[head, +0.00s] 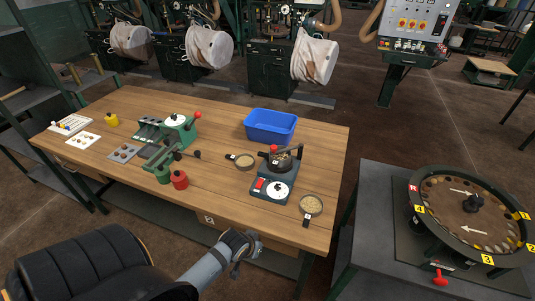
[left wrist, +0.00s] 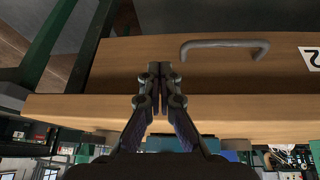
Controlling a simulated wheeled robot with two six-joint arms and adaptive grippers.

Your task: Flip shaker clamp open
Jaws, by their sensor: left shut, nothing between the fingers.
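The shaker (head: 270,188) stands on the right part of the wooden table, with a dark grey-green base, a red switch and a white dial. A dark round holder sits on its back part, with a red-knobbed lever (head: 274,148) at its upper left, seemingly the clamp. I cannot tell the clamp's exact position at this size. My left gripper (head: 240,243) is at the table's front edge, below and apart from the shaker. In the left wrist view its fingers (left wrist: 160,70) are together and empty, in front of the table edge and a drawer handle (left wrist: 225,46). My right gripper is out of view.
Sieve pans (head: 245,161) (head: 311,205) lie left and right of the shaker. A blue bin (head: 270,125) stands behind it. A green press (head: 172,145) and red pot (head: 180,180) stand left. A round carousel (head: 470,215) is on the grey table at right.

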